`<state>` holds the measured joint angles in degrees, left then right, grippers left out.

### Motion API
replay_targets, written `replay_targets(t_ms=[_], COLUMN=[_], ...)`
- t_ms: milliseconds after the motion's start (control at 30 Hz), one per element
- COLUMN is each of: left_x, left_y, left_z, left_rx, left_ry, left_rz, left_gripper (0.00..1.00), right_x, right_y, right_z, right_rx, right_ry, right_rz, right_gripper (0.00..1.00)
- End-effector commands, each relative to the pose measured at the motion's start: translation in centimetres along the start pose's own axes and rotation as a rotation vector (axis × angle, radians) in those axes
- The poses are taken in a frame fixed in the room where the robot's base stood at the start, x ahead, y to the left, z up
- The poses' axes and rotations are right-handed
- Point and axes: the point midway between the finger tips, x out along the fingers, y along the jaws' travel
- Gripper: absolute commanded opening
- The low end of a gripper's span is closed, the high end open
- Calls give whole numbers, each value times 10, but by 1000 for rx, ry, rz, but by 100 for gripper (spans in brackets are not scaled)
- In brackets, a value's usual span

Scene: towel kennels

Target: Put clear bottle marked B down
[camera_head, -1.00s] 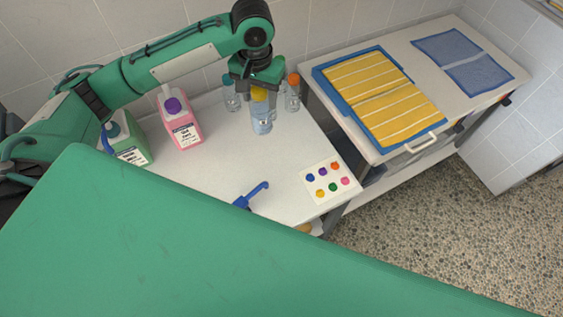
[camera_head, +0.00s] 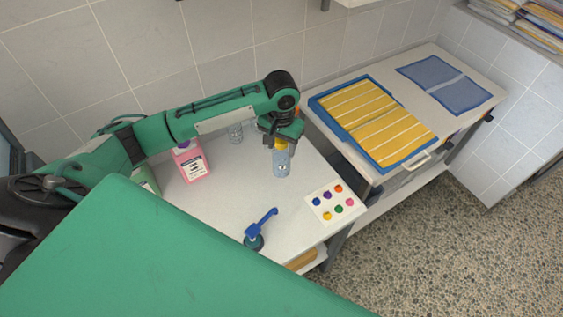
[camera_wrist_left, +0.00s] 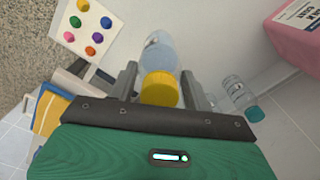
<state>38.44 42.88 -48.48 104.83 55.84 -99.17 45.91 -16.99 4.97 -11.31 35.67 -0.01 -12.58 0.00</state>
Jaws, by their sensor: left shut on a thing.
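My left gripper (camera_head: 282,142) is shut on a clear bottle (camera_head: 282,164) with a yellow cap, held by its top. The bottle is upright over the white table (camera_head: 225,200); I cannot tell whether its base touches the top. A small dark mark shows on its label, too small to read. In the left wrist view the yellow cap (camera_wrist_left: 160,88) lies between the fingers of the left gripper (camera_wrist_left: 159,82), and the clear body shows beyond it. My right gripper is not in view.
A pink jug (camera_head: 192,166) and another clear bottle (camera_head: 236,132) stand to the left. A blue tray (camera_head: 318,106) with a yellow towel is at right.

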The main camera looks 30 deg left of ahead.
Motion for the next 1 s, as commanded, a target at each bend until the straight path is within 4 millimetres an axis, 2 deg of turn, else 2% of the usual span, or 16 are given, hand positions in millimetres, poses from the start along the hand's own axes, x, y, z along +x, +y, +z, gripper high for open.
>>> replay_targets(t_ms=[133, 367, 600, 1000], left_x=[29, 51, 84, 90], left_y=[0, 0, 0, 0], left_z=[1, 0, 0, 0], left_rx=[0, -1, 0, 0], left_ry=[-2, -1, 0, 0], left_rz=[0, 0, 0, 1], left_gripper=[17, 17, 17, 17], right_x=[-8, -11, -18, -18], right_y=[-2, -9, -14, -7], right_z=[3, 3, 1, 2], right_rx=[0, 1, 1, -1], right_ry=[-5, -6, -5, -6], right_rz=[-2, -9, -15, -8], right_gripper=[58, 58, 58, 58])
